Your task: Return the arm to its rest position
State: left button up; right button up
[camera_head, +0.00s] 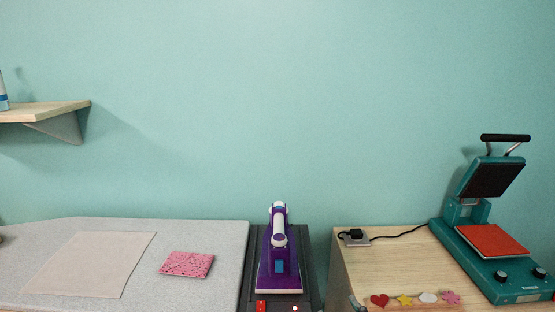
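Neither of my grippers can be made out in the head view, and no arm shows clearly. A purple and white iron (279,248) stands on a dark stand (304,262) at the bottom centre. A pink patterned folded cloth (187,264) and a flat beige cloth (90,264) lie on the grey ironing surface (215,235) at the left.
A teal heat press (495,262) with its top raised stands on the wooden table (385,268) at the right. A socket with a black plug (354,237) and several small coloured shapes (404,300) are there too. A wall shelf (45,111) juts out at the left.

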jog(key=s+d+f+m+g+h, duration=0.1)
jog(key=s+d+f+g, duration=0.25)
jog(key=s+f, duration=0.35)
jog(key=s+d+f+m+g, duration=0.2)
jog(key=s+f+g, duration=0.25)
jog(key=s, duration=0.55)
jog(key=s+d+f+m+g+h, duration=0.1)
jog(key=s+d+f+g, duration=0.25)
jog(key=s+f, duration=0.4)
jog(key=s+f+g+p, duration=0.2)
jog(key=s+f+p, duration=0.1)
jog(key=f, duration=2.2)
jog(key=s+d+f+g+p, duration=0.1)
jog(key=s+d+f, duration=0.1)
jog(key=s+f, duration=1)
jog(key=s, duration=0.4)
jog(key=shift+p, duration=0.4)
